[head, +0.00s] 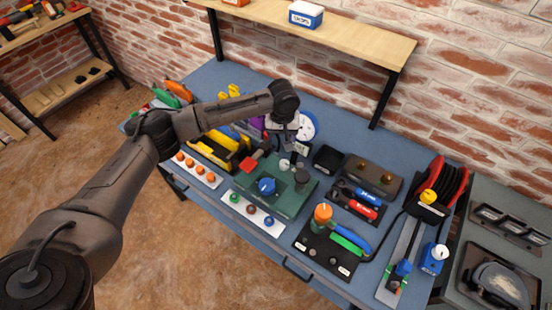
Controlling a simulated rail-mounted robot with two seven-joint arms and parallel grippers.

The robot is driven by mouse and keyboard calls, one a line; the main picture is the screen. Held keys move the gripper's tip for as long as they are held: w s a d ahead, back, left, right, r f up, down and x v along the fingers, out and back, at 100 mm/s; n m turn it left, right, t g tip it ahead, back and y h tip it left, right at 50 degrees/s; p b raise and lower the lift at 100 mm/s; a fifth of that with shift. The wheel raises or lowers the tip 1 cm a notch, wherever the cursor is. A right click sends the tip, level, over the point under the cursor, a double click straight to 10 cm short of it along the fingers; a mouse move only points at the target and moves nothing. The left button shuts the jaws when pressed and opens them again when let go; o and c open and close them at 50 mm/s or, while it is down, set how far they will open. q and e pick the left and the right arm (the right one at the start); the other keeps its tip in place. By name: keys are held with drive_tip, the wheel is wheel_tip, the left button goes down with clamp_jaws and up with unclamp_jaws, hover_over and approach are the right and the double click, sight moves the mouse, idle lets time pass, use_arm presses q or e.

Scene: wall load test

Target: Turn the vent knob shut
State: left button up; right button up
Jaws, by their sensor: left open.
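A green panel block (279,208) sits on the blue workbench in the middle of the head view. It carries a blue knob (267,186), a dark upright knob (302,177), a small white cap (284,164) and a red handle (249,163). No label shows clearly enough to tell which is the vent knob. My left gripper (287,150) is open and points down over the back of the panel, close above the white cap. Its fingertips are small and partly blend into the dark parts behind. My right gripper is out of view.
A strip with small knobs (240,211) lies in front of the panel. A black box (328,158) and a red-and-blue tool tray (360,200) stand to its right. An orange-topped fitting (322,214) is nearer the front edge. A wooden shelf (330,32) hangs above the back.

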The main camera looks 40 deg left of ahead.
sight(284, 163)
use_arm(q)
drive_tip(key=f+n, duration=0.2)
drive_tip(key=f, duration=0.2)
drive_tip(key=d+f+n+b, duration=0.1)
drive_tip(key=f, duration=0.3)
drive_tip(key=f+n+b, duration=0.1)
drive_tip(key=f+n, duration=0.1)
drive_tip(key=f, duration=0.2)
drive_tip(key=shift+d+f+n, duration=0.25)
drive_tip(key=shift+f+n, duration=0.05)
drive_tip(key=shift+f, duration=0.6)
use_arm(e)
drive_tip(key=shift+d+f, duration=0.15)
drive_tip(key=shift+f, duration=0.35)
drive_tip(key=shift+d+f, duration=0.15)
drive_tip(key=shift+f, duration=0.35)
use_arm(q)
drive_tip(key=shift+c, duration=0.3)
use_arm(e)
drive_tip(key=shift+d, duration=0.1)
